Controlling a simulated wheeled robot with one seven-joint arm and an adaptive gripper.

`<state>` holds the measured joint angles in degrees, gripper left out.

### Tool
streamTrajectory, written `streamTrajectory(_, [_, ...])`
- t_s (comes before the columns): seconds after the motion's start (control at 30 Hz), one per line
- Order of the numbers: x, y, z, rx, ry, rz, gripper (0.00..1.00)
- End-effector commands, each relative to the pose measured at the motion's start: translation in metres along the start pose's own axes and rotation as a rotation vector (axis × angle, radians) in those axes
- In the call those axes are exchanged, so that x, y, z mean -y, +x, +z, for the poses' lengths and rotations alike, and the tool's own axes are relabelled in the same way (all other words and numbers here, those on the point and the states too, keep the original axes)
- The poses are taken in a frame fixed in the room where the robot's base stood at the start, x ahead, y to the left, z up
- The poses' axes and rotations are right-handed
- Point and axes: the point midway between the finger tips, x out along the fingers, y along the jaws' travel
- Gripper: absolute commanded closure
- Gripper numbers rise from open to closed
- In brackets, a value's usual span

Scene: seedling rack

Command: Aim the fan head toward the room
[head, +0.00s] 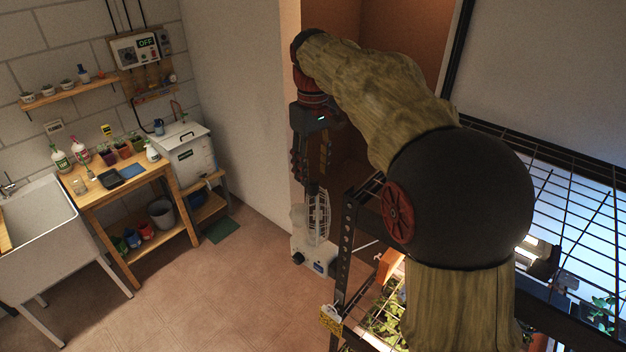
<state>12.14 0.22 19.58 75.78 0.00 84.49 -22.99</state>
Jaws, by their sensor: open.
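The fan shows in the head view as a pale round cage (319,216), seen nearly edge-on, on a white base (313,258) with a dark knob. It is beside the black rack post, low in the middle of the picture. My gripper (312,176) hangs fingers down just above the fan head, from the end of my arm. Its fingers are apart and I see nothing between them. I cannot tell whether a fingertip touches the cage. My arm hides part of the rack.
The wire rack (347,250) with lit seedlings (385,315) stands at right, close to the fan. A wooden bench (130,185) with pots and bottles, a sink (35,225) and a white tank (185,155) line the left wall. The tiled floor (215,290) between is clear.

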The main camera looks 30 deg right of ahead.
Motion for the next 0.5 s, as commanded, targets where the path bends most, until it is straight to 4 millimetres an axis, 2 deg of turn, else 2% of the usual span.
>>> streamTrajectory(0.1, [0.000, 0.018, 0.001, 0.001, 0.000, -0.001, 0.58])
streamTrajectory(0.23, [0.000, 0.033, 0.001, 0.000, 0.000, 0.000, 0.58])
streamTrajectory(0.5, [0.000, 0.045, 0.000, -0.001, 0.000, 0.000, 0.58])
